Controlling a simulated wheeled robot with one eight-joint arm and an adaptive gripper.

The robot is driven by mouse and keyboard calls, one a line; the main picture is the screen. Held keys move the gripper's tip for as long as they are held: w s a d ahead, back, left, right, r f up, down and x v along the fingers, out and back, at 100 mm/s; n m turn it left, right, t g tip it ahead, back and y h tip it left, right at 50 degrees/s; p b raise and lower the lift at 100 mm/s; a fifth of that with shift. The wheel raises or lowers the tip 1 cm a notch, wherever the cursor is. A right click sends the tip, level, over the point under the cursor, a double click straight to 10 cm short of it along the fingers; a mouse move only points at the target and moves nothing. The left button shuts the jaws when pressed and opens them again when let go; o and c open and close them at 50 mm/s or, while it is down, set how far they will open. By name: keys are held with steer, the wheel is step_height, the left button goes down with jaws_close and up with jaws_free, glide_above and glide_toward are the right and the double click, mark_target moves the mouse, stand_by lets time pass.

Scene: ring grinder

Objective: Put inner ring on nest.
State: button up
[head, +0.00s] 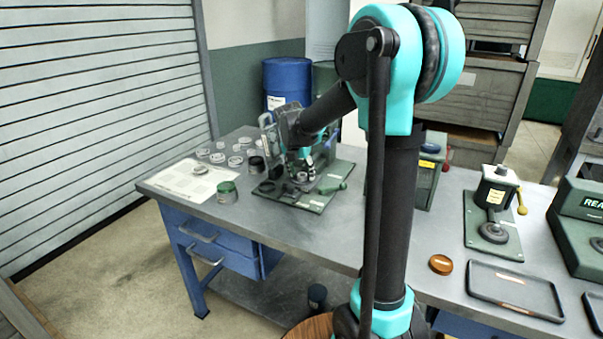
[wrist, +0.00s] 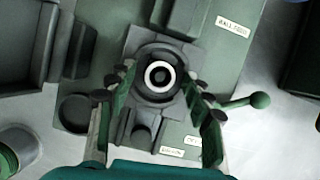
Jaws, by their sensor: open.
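The nest (wrist: 137,91) is a grey block with a dark round seat on a green fixture plate (head: 312,204). A pale ring (wrist: 159,68), which looks like the inner ring, lies flat in the middle of the dark seat. In the head view a small light ring (head: 301,177) shows at the fixture, below my gripper (head: 300,163). In the wrist view my gripper (wrist: 159,88) is open. Its fingers stand apart on the left and right of the nest, with the pale ring between them and nothing pinched. How far the ring is seated cannot be told.
A lever with a green ball knob (wrist: 260,100) sticks out to the right of the nest. A green-topped can (head: 227,192) stands left of the fixture. Several rings lie near a white sheet (head: 185,183). An orange-brown disc (head: 441,264) and a dark tray (head: 515,289) lie at right.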

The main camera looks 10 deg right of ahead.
steer(key=v, duration=1.2)
